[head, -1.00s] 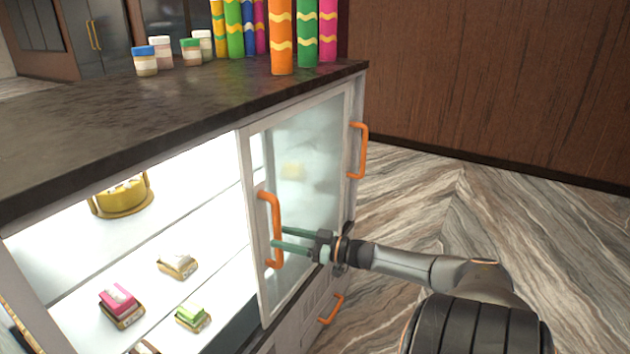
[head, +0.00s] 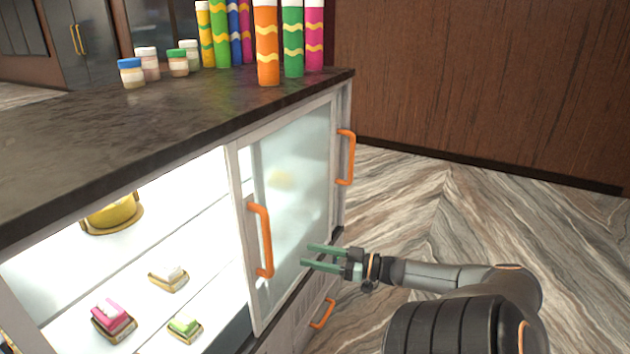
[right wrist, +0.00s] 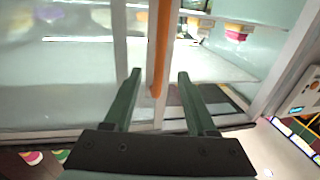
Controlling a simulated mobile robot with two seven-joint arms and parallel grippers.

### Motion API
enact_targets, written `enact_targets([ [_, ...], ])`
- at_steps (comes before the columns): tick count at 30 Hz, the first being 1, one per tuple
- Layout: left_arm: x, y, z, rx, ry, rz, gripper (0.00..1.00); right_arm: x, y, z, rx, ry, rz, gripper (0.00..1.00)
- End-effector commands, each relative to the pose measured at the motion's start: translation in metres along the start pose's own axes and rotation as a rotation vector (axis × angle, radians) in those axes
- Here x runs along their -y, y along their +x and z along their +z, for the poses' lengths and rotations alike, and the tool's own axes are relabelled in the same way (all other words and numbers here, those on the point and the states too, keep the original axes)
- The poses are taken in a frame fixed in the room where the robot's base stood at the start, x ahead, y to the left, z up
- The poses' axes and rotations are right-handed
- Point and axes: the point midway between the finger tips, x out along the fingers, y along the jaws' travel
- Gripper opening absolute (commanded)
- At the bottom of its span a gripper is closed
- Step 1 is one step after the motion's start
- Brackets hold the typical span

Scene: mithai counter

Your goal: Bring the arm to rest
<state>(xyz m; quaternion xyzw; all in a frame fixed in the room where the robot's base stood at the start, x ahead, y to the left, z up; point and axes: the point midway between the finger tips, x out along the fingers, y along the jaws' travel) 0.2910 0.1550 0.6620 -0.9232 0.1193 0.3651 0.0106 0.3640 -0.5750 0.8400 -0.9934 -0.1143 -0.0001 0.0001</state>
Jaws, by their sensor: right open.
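My right gripper (head: 312,256) is open and empty in the head view, just in front of the frosted glass sliding door (head: 295,170) of the counter. Its green fingers point left, apart from the orange door handle (head: 264,240). In the right wrist view the open fingers (right wrist: 157,90) show with the orange handle (right wrist: 160,55) beyond and between them. The door stands to the right, with the left side of the case open. My left gripper is not in view.
The lit case holds a pink sweet (head: 114,318), a white sweet (head: 168,276), a green sweet (head: 184,328) and a yellow pot (head: 112,216). Jars and coloured tubes (head: 267,45) stand on the dark countertop (head: 120,130). The floor (head: 420,215) at right is clear.

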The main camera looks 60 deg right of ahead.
Motion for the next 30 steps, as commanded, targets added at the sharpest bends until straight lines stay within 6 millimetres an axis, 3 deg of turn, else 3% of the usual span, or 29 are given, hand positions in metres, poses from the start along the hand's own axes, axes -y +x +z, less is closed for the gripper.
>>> enact_targets([
  [11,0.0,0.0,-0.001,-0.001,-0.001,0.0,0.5,0.001,0.0,0.001,0.003,0.002,0.001,0.57],
  [14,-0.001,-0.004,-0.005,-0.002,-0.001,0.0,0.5,0.013,0.0,0.015,0.031,0.011,0.019,0.57],
  [16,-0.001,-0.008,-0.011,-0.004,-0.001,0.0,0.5,0.033,-0.001,0.037,0.078,0.025,0.048,0.57],
  [20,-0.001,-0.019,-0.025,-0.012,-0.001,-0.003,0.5,0.101,-0.001,0.09,0.221,0.051,0.105,0.57],
  [24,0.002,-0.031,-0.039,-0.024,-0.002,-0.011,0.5,0.198,0.001,0.13,0.399,0.065,0.124,0.57],
  [27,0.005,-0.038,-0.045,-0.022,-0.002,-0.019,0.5,0.269,0.004,0.138,0.512,0.071,0.109,0.57],
  [30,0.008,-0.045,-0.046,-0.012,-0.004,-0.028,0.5,0.33,0.009,0.133,0.606,0.071,0.079,0.57],
])
